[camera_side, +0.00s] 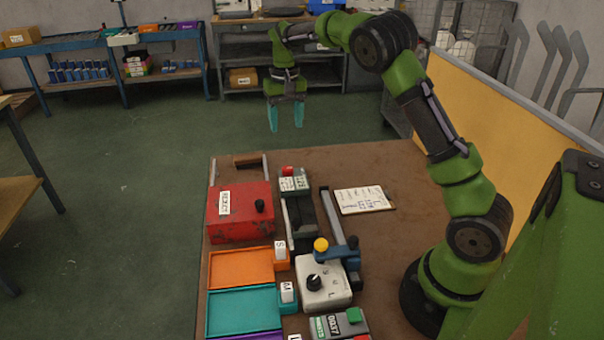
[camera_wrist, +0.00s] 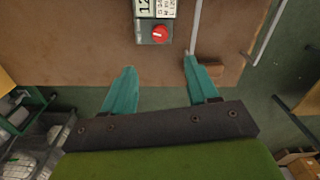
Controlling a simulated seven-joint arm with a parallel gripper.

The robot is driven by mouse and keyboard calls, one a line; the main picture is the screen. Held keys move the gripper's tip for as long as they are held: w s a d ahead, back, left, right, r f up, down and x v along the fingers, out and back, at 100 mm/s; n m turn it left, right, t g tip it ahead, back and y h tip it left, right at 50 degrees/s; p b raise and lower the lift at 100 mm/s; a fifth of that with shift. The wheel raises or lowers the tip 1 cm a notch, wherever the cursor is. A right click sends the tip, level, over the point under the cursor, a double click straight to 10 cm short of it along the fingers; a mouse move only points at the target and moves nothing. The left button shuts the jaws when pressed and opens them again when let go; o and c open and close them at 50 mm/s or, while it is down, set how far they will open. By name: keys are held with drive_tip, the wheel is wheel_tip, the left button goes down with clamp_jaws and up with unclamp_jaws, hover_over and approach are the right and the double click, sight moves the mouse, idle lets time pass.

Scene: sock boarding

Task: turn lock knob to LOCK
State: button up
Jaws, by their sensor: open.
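A white box (camera_side: 325,292) near the front of the table carries a black knob (camera_side: 313,282) with a pale pointer mark. Small letters are printed around it; I cannot read them surely, nor which one the pointer faces. A second black knob (camera_side: 259,206) stands on a red box (camera_side: 240,222). I cannot tell for certain which is the lock knob. My gripper (camera_side: 285,122) is open and empty, high near the far edge of the table, well away from both knobs. Its teal fingers also show apart in the wrist view (camera_wrist: 160,66), where neither knob is visible.
A yellow-topped lever (camera_side: 321,245) and a blue clamp (camera_side: 345,252) stand right behind the white box. Orange (camera_side: 240,268) and teal (camera_side: 243,312) trays lie left of it. A grey box with a red button (camera_wrist: 159,34) is at the far side. A clipboard (camera_side: 364,199) lies right.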

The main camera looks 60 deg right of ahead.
sight(288, 167)
wheel_tip(288, 167, down, 14)
drive_tip(key=shift+r, duration=0.2)
drive_tip(key=c, duration=1)
drive_tip(key=shift+c, duration=0.2)
drive_tip(key=shift+m, duration=3)
drive_tip(key=shift+r, duration=0.1)
drive_tip(key=o, duration=1)
